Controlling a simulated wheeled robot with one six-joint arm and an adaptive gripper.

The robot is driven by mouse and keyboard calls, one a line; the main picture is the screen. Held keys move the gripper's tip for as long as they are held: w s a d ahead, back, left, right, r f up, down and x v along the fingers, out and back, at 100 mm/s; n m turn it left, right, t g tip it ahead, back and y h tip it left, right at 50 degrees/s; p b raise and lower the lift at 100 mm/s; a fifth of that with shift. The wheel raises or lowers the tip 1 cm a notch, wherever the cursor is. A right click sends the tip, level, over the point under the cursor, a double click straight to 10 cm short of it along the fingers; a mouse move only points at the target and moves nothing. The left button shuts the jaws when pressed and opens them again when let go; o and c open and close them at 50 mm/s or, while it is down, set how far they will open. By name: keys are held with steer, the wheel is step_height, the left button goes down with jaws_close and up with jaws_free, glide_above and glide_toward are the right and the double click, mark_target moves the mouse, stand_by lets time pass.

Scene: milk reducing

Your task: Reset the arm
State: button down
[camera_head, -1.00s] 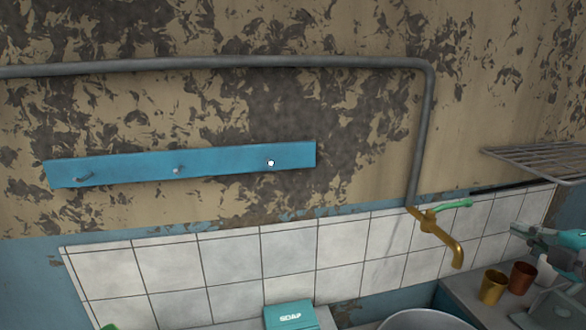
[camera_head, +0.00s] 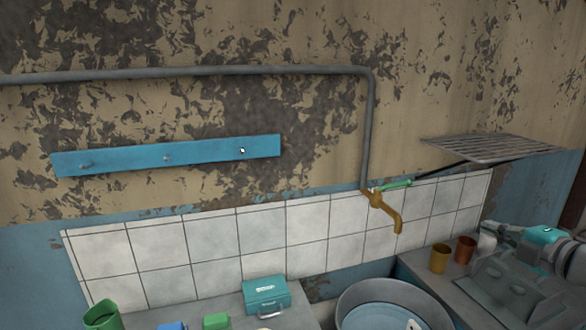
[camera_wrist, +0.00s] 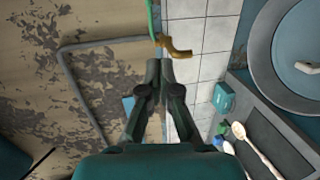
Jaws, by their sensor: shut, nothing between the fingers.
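My gripper (camera_wrist: 172,70) shows in the wrist view with its two dark fingers together and nothing between them. It is held up in the air, apart from the wall. In that view the brass tap (camera_wrist: 178,48) shows just beyond the fingertips, and the picture is turned sideways. In the head view part of my arm, grey and teal, shows at the right edge, beside the cups. I cannot make out the fingertips there.
The brass tap (camera_head: 385,207) hangs over a round metal basin (camera_head: 345,297). A teal soap box (camera_head: 266,293) stands left of it. Two cups (camera_head: 440,258) (camera_head: 465,250) stand on the right counter. A wire rack (camera_head: 490,148) and a blue hook board (camera_head: 200,154) are on the wall.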

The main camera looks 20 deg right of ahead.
steer(key=w+a+f+m, duration=0.1)
steer(key=a+f+m, duration=0.4)
steer(key=f, duration=0.4)
steer(key=w+a+f+m, duration=0.1)
steer(key=a+f+m, duration=0.2)
steer(key=a+f, duration=0.45)
steer(key=s+a+f+m+h, duration=0.1)
steer(key=s+a+f+m, duration=0.45)
steer(key=a+f, duration=0.6)
steer(key=s+a+f+m+g, duration=0.1)
steer(key=s+a+f, duration=0.3)
steer(key=s, duration=0.2)
steer(key=s+a+f+m, duration=0.1)
steer(key=s+a+f, duration=0.25)
steer(key=s, duration=0.35)
steer(key=s+a+r+y, duration=0.1)
steer(key=s+a, duration=0.2)
steer(key=s, duration=0.4)
steer(key=s+a+r+y, duration=0.2)
steer(key=s+a, duration=0.2)
steer(key=s, duration=0.4)
steer(key=shift+s+r+m, duration=0.3)
steer(key=shift+m, duration=0.15)
